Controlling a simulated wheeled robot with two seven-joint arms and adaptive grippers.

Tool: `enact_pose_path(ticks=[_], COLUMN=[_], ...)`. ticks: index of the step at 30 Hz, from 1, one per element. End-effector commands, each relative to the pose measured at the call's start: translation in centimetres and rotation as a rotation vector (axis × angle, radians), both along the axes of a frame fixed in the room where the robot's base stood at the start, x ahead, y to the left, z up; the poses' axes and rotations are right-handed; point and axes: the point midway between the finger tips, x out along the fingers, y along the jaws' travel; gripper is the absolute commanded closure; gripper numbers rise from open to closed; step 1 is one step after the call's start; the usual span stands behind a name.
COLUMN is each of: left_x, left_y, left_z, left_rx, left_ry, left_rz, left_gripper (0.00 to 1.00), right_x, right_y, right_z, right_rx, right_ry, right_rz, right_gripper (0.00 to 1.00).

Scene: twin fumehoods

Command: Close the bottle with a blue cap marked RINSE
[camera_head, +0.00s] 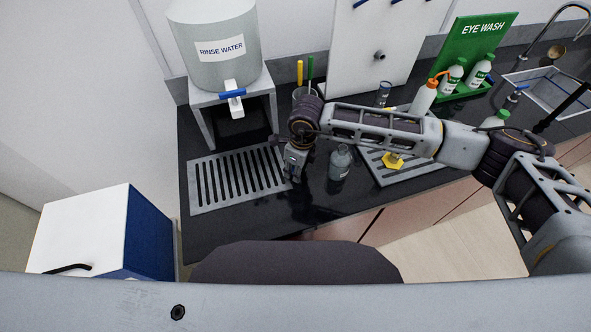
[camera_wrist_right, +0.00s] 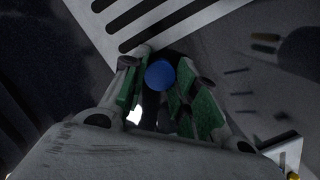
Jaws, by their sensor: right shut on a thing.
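My right gripper (camera_head: 292,174) is low over the counter, at the right end of the left metal grate. In the right wrist view, the fingers of my right gripper (camera_wrist_right: 159,80) are shut on a round blue cap (camera_wrist_right: 160,74), held between the green pads. The cap is hidden in the head view. A small grey translucent bottle (camera_head: 340,163) stands upright on the dark counter, just right of the gripper and apart from it. No cap shows on its neck, and its label is too small to read. My left gripper is not in view.
A rinse water tank (camera_head: 215,50) with a blue-handled tap stands behind the left grate (camera_head: 236,179). Another grate (camera_head: 408,172) with a yellow item lies right of the bottle, under my right arm. A pen holder (camera_head: 303,92), squeeze bottle (camera_head: 424,98) and eye wash station (camera_head: 481,50) stand behind.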

Motion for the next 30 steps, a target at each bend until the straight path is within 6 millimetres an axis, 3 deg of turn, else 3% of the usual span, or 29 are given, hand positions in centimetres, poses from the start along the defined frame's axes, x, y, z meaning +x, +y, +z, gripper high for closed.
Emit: enact_pose_path(ticks=[8, 21, 30], left_x=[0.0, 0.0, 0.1], left_y=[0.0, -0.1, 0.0], left_z=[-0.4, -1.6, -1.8], left_rx=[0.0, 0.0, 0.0], left_ry=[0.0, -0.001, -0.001], left_rz=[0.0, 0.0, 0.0], left_gripper=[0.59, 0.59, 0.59], right_x=[0.1, 0.0, 0.0], right_y=[0.0, 0.0, 0.0], right_z=[1.6, 7.7, 9.9], right_rx=[0.001, 0.001, -0.001], right_ry=[-0.002, -0.003, 0.0], right_rz=[0.0, 0.0, -0.001], right_gripper=[0.78, 0.78, 0.78])
